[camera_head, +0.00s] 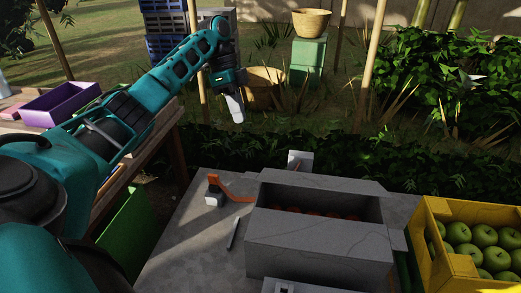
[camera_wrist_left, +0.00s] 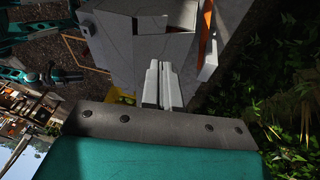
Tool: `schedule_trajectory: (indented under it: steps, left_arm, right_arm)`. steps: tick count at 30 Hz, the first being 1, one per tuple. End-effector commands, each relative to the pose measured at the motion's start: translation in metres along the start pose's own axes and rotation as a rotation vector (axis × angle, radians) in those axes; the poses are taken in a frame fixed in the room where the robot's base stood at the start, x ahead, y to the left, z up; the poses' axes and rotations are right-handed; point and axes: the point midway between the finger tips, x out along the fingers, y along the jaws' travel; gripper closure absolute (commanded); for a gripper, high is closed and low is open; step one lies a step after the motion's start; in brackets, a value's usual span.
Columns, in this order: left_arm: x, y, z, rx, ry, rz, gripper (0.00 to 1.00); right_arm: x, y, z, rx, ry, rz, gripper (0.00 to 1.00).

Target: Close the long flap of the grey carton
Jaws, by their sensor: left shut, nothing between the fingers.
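The grey carton (camera_head: 318,255) stands on the grey table in the head view, its top open, with red fruit partly visible inside. A long grey flap (camera_head: 322,192) stands raised along its far side, and a short flap (camera_head: 397,239) sticks out at the right end. My left gripper (camera_head: 237,108) is up in the air, beyond and to the left of the carton, apart from it. Its pale fingers (camera_wrist_left: 163,85) are together and empty in the left wrist view. Grey panels (camera_wrist_left: 145,45) lie beyond them there. My right gripper is not in view.
An orange-handled tape dispenser (camera_head: 214,190) and a thin dark pen-like object (camera_head: 233,233) lie left of the carton. A yellow crate (camera_head: 435,250) of green apples stands close on its right. A hedge (camera_head: 270,150) runs behind the table.

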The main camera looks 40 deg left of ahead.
Motion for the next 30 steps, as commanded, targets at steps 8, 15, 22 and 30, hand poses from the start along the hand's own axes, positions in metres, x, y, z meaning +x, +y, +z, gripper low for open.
schedule_trajectory:
  steps: [8,15,22,30]
  left_arm:
    - [0.031,0.000,0.002,0.000,-0.003,0.004,1.00]
    - [0.083,0.001,0.001,0.000,-0.001,0.004,1.00]
    - [0.120,0.007,0.007,-0.001,-0.004,0.002,1.00]
    - [0.136,0.013,0.011,0.000,-0.001,-0.001,1.00]
  right_arm:
    - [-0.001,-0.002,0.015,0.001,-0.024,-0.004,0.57]
    - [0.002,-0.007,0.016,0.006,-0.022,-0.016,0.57]
    - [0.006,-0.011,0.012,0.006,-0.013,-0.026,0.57]
    - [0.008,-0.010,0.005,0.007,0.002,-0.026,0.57]
